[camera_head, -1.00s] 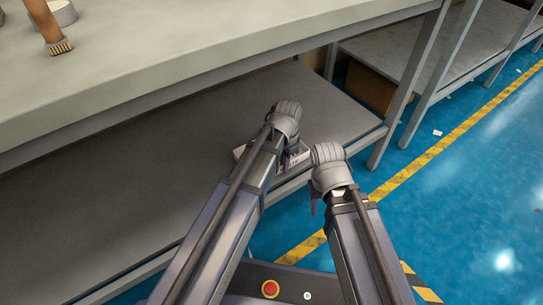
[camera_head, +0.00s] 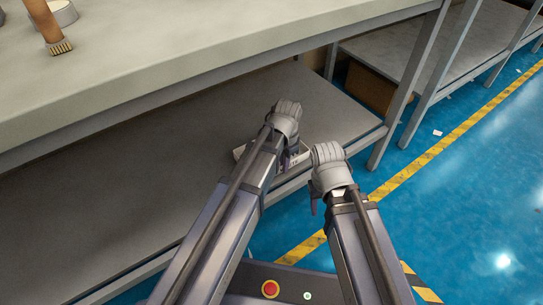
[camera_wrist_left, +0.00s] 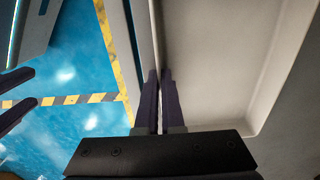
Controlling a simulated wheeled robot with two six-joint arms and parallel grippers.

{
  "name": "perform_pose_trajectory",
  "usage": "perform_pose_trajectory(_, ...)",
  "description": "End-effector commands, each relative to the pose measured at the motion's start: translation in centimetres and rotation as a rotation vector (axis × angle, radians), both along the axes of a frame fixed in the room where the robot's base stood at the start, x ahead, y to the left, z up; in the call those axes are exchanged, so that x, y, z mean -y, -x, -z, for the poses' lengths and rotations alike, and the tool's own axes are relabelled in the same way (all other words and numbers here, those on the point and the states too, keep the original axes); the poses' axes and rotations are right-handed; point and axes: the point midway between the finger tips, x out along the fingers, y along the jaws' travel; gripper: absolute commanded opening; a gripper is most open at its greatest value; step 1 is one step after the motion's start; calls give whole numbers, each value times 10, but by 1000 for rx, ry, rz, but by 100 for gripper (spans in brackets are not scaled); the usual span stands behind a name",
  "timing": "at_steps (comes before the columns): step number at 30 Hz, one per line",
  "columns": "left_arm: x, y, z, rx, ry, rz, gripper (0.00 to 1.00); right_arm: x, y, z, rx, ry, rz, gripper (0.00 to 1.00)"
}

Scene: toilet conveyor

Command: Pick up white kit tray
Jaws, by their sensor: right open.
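The white kit tray (camera_head: 240,152) lies on the lower shelf near its front edge, mostly hidden behind my left arm in the head view. In the left wrist view, its pale floor and raised rim (camera_wrist_left: 225,60) fill the right side. My left gripper (camera_wrist_left: 160,76) has its two dark fingers close together, one on each side of the tray's near wall, pinching it. In the head view its fingertips are hidden by the wrist. My right gripper (camera_wrist_left: 35,86) is open and empty, with its fingers over the blue floor, apart from the tray.
The lower shelf (camera_head: 110,185) is otherwise bare. The upper tabletop (camera_head: 180,50) overhangs it and carries a wooden brush (camera_head: 46,25) and a round container (camera_head: 65,13). A metal leg (camera_head: 410,85) stands at the right.

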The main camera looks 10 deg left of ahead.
Motion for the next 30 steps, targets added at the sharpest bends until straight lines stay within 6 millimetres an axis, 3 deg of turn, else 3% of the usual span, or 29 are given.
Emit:
perform_pose_trajectory(17,0,0,-10,0,0,0,0,0,0,-10,0,0,0,50)
perform_pose_trajectory(30,0,0,-70,0,0,0,0,0,1,-70,-4,1,0,50)
